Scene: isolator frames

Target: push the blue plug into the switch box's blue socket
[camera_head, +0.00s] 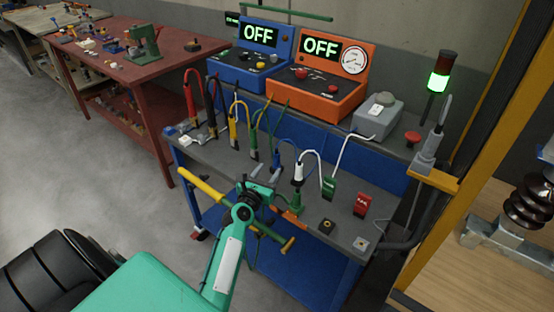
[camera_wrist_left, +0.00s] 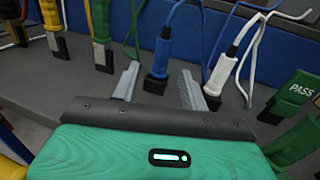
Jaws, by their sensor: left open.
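The blue plug (camera_head: 277,159) stands upright on the grey bench top, with a blue cable rising from its top. In the left wrist view the blue plug (camera_wrist_left: 160,58) is between my two finger tips, a little beyond them, with a gap on either side. My left gripper (camera_head: 268,174) is open and empty, and it also shows in the left wrist view (camera_wrist_left: 158,82). A blue box (camera_head: 250,72) and an orange box (camera_head: 312,95), both with OFF displays, stand at the back. I cannot make out which is the switch box or find a blue socket. My right gripper is not in view.
Red (camera_head: 191,95), black (camera_head: 211,125), yellow (camera_head: 233,130) and green (camera_head: 254,145) plugs stand to the left. A white plug (camera_head: 299,172) stands close on the right. Green PASS (camera_head: 329,187) and red (camera_head: 362,204) blocks and a grey box (camera_head: 378,116) are farther right.

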